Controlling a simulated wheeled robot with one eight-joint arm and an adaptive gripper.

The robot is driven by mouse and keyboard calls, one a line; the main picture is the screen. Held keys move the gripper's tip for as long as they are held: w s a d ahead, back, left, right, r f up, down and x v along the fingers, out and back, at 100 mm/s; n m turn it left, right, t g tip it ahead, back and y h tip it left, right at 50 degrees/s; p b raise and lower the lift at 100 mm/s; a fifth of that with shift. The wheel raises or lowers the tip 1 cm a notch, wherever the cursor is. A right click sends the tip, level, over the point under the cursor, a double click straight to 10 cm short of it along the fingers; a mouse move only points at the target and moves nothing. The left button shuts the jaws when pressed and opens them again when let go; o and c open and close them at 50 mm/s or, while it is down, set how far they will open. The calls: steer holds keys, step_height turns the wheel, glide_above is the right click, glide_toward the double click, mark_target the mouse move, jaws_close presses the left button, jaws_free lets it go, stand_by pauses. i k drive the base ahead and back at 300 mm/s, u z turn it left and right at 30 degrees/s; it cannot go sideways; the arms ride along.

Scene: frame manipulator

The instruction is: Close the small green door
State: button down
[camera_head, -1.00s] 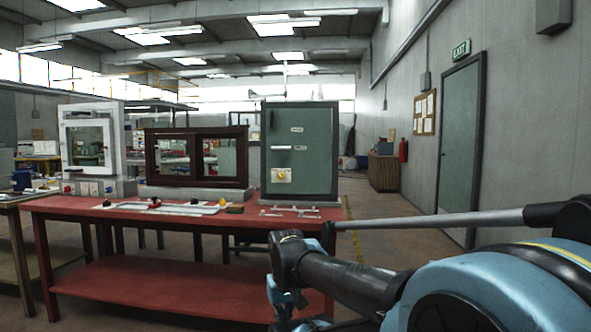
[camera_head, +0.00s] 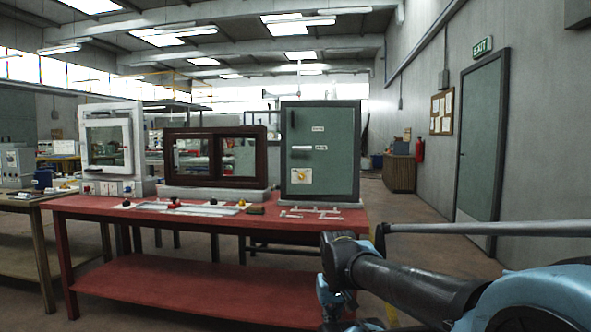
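The small green door (camera_head: 335,172) stands upright in a dark frame at the right end of a red table (camera_head: 90,206). It has a pale lever handle (camera_head: 308,148), a dark handle above it and a pale plate with a yellow knob (camera_head: 300,175). It looks about flush with its frame; I cannot tell whether it is fully shut or slightly ajar. My arm reaches in from the lower right, in front of the table, and bends down near the bottom edge. My gripper is not visible; nothing of mine is seen touching the door.
A brown sliding window (camera_head: 167,150) and a white window unit (camera_head: 88,112) stand left of the door. Small tools lie along the table's front. A taller green wall door (camera_head: 480,140) is at the right under an exit sign. Open floor lies right of the table.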

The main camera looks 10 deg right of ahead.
mark_target(327, 168)
steer(key=i, duration=0.95)
steer(key=u, duration=0.05)
